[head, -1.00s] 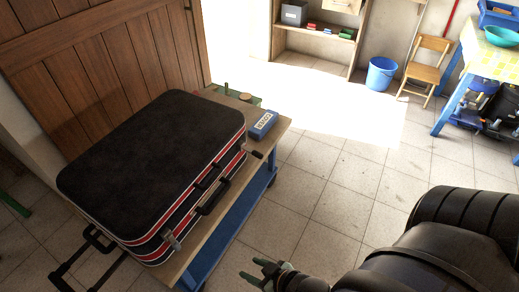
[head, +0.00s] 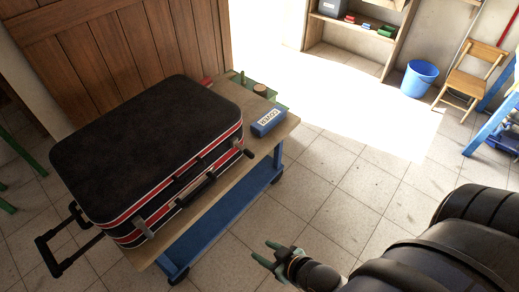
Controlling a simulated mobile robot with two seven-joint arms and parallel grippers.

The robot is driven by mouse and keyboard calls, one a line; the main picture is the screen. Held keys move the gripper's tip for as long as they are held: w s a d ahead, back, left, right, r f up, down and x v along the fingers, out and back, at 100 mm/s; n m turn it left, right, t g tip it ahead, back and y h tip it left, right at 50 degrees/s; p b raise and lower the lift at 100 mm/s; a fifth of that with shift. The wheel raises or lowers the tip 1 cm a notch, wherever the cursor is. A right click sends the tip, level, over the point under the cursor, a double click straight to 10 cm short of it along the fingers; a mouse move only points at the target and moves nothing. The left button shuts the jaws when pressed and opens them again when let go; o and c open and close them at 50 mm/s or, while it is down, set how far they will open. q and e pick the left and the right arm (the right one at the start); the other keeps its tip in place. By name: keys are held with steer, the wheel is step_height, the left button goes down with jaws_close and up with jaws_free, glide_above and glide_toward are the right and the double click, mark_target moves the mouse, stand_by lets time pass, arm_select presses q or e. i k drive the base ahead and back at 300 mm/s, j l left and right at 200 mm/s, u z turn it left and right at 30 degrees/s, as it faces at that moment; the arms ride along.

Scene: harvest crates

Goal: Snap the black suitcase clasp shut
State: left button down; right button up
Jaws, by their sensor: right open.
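A black suitcase (head: 150,135) with red and white trim lies flat on a cart, its lid down. A small black clasp (head: 247,153) sticks out from its front side near the right corner and looks unfastened. A grey clasp (head: 143,227) sits near the left front corner. A dark handle (head: 197,190) is between them. My right gripper (head: 266,254) has green fingertips, is open and empty, and is over the floor to the right of the cart, apart from the suitcase. My left gripper is out of view.
The cart has a wooden top (head: 220,180) and a blue lower shelf (head: 225,212). A blue box (head: 268,122) lies right of the suitcase, near a green item (head: 240,78). A pull handle (head: 62,252) juts out at left. Tiled floor right of the cart is free.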

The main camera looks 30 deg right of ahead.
mark_target(248, 154)
steer(key=l, duration=0.45)
steer(key=k+l, duration=0.1)
steer(key=l, duration=0.35)
steer(key=i+l, duration=0.35)
